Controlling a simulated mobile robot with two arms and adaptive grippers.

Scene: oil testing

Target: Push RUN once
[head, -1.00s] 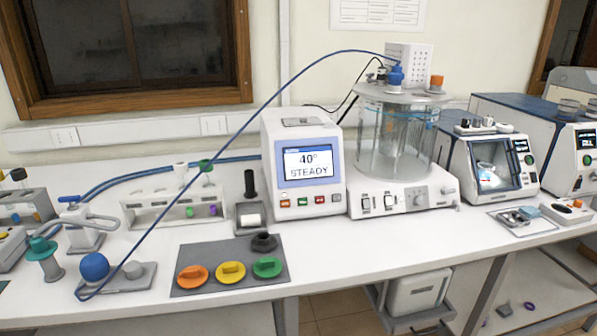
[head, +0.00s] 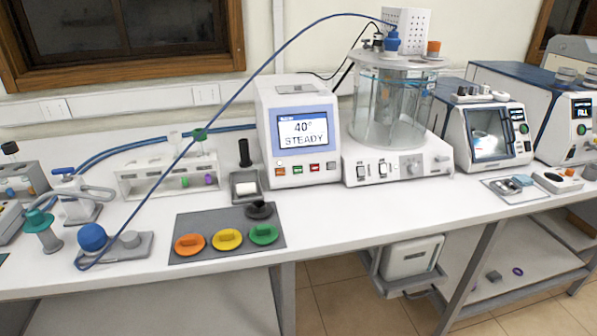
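A white-and-blue control unit (head: 297,130) stands at the back middle of the bench. Its screen (head: 303,131) reads "40° STEADY". Below the screen is a row of small buttons: an orange one (head: 281,172), a green one (head: 298,169), a red one (head: 314,167) and a pale one (head: 331,165). Their labels are too small to read, so I cannot tell which is RUN. Neither of my grippers is in view.
A glass bath (head: 390,105) stands right of the control unit. A grey mat (head: 200,220) with orange, yellow and green knobs lies in front. A blue hose arches from the blue bulb (head: 92,237) to the bath top. The bench's middle front is clear.

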